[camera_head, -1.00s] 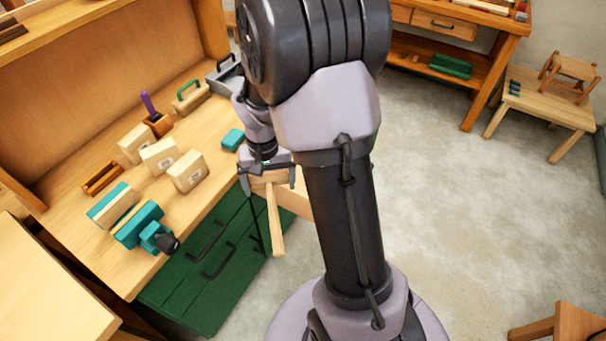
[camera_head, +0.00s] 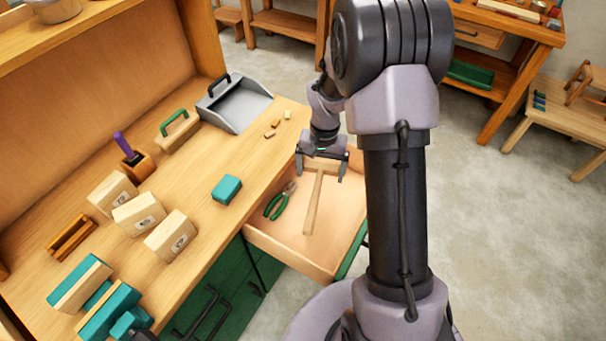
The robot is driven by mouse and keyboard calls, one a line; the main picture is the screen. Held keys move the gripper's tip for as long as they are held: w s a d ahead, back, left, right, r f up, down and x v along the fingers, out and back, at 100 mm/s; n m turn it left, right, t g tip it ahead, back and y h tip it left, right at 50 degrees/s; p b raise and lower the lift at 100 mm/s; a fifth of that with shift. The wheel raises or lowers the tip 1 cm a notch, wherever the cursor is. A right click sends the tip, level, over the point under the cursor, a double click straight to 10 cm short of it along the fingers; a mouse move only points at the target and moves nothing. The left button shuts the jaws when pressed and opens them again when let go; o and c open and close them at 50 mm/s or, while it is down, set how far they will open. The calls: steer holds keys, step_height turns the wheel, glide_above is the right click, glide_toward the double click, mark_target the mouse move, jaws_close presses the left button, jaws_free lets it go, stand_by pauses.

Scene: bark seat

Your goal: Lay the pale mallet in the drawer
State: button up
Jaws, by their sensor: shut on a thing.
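The pale mallet (camera_head: 314,203) is in my gripper (camera_head: 322,172), which is shut on its head. Its handle points down and toward the front of the picture. The mallet is over the open drawer (camera_head: 287,257); I cannot tell whether it touches the drawer floor. The drawer is pulled out from the bench's green cabinet. Green-handled pliers (camera_head: 279,202) lie in the drawer, left of the mallet. My arm hides the right part of the drawer.
The bench top (camera_head: 205,235) beside the drawer holds a teal block (camera_head: 227,189), several pale wooden blocks, a grey dustpan (camera_head: 235,103) and small wood scraps (camera_head: 271,130). A wooden stool (camera_head: 570,120) stands far right. Open floor lies right of my arm.

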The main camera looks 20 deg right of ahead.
steer(key=d+f+m+b, duration=0.1)
steer(key=d+f+b, duration=0.1)
steer(key=f, duration=0.3)
steer(key=d+f+m+b, duration=0.1)
steer(key=d+f+b, duration=0.1)
steer(key=f, duration=0.3)
steer(key=d+f+m+b, duration=0.1)
steer(key=d+f+b, duration=0.2)
steer(key=f, duration=0.2)
steer(key=shift+w+f+m, duration=0.2)
steer(key=shift+w+m, duration=0.1)
steer(key=shift+m, duration=0.1)
steer(key=shift+f+b, duration=0.25)
steer(key=shift+b, duration=0.15)
steer(key=o, duration=1.6)
steer(key=shift+c, duration=0.2)
step_height(320, 180, up, 7)
steer(key=p, duration=0.5)
